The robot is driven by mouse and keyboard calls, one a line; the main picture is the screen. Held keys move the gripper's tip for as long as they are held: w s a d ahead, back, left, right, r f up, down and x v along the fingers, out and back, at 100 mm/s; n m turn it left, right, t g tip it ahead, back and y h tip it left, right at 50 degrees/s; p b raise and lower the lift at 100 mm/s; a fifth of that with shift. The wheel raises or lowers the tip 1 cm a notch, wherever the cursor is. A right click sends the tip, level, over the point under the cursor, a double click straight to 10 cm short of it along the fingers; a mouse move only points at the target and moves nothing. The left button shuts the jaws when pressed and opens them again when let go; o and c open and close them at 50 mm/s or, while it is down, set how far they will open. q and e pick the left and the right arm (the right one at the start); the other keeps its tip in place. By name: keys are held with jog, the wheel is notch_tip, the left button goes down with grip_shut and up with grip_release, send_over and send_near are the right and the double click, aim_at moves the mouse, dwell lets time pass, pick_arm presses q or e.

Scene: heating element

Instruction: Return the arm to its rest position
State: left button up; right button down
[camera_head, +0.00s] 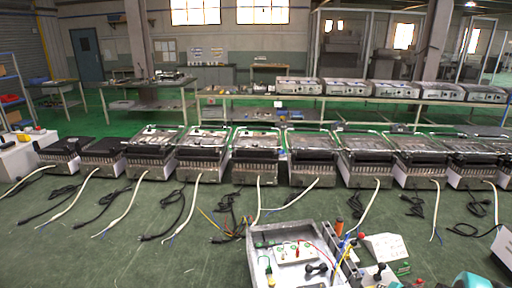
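Neither of my grippers shows in the head view, and I see no arm reaching over the bench. A long row of heating units with dark ribbed fronts, such as the middle one (255,157), stands across the green bench (130,250). White cables (123,205) and black cords (172,213) trail from the units toward me. A grey tray (258,238) with wires and small parts sits at the front, right of centre, cut off by the bottom edge.
A white box with a sloped face (385,248) stands right of the tray. A teal object (475,281) is cut off at the bottom right. More units (345,87) stand on a rear bench. The front left of the bench is mostly clear apart from cables.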

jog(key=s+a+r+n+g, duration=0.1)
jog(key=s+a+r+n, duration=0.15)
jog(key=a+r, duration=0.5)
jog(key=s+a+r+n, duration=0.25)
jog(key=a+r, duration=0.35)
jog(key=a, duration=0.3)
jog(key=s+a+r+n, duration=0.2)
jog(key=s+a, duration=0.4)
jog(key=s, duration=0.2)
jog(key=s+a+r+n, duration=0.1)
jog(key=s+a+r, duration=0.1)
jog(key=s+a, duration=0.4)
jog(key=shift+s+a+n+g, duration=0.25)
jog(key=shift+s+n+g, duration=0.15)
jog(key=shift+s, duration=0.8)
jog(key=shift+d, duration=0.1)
